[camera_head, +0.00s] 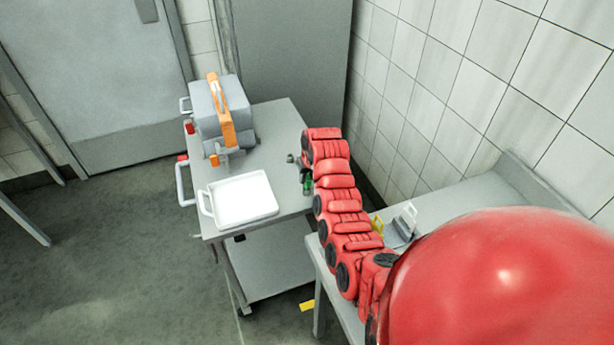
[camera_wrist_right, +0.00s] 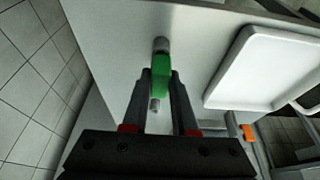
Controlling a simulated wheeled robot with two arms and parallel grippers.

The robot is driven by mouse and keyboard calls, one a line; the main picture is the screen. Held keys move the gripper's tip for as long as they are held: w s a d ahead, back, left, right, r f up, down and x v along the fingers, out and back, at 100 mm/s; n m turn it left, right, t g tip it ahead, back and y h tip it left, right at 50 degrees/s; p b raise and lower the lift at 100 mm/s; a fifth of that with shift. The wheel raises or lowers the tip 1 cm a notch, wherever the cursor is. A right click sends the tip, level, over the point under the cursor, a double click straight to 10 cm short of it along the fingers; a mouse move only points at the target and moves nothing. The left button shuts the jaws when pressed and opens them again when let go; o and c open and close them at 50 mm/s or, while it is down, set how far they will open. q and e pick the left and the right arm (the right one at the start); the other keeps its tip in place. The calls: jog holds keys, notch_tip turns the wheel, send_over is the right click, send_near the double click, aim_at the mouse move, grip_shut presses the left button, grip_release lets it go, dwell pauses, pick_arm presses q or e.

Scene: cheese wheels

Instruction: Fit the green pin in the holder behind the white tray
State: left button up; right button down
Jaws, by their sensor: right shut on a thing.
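The green pin (camera_head: 307,184) is at the end of my right arm, beside the right edge of the white tray (camera_head: 205,203) in the head view. In the right wrist view my right gripper (camera_wrist_right: 163,80) is shut on the green pin (camera_wrist_right: 161,72), which stands between its fingertips. A short grey cylinder (camera_wrist_right: 161,45) shows at the pin's far end; I cannot tell whether it is the holder or part of the pin. The white tray (camera_wrist_right: 238,52) lies to the right there. My left gripper is not in view.
The tray lies on a grey cart (camera_head: 275,130). A grey box with an orange strap (camera_head: 221,107) stands at the cart's far left. A second table (camera_head: 455,190) by the tiled wall carries a small grey item and a yellow item (camera_head: 377,223). Cart top between box and arm is clear.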

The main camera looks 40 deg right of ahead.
jog(key=shift+f+b, duration=0.4)
jog(key=shift+f, duration=0.4)
jog(key=c, duration=0.6)
grip_release()
jog(key=shift+r, duration=0.1)
jog(key=shift+p+v, duration=3.95)
jog(key=shift+v, duration=4.75)
jog(key=shift+a, duration=0.1)
